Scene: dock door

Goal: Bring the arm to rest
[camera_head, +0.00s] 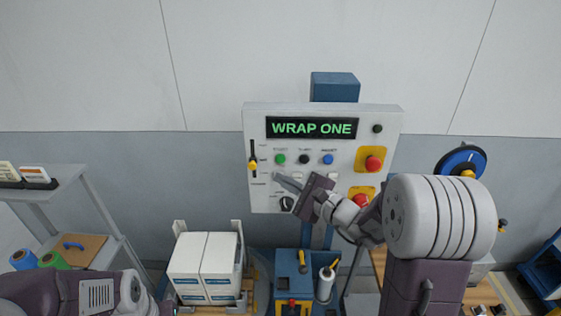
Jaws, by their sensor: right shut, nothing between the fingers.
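My right arm comes in from the right and reaches across the lower part of a white control panel (325,190). My right gripper (284,182) is shut and empty, in front of the panel's lower left part, near a black rotary knob (286,203). I cannot tell whether it touches the panel. The panel's display (311,128) reads "WRAP ONE". My left arm lies low at the left edge of the picture, and its gripper is not in view.
The panel carries a yellow-based lever (253,164), green, black and blue buttons, and two red stop buttons (373,164). White boxes (203,262) stand on a pallet below left. A blue post base (293,271) stands below the panel. A grey shelf (45,190) is at the left.

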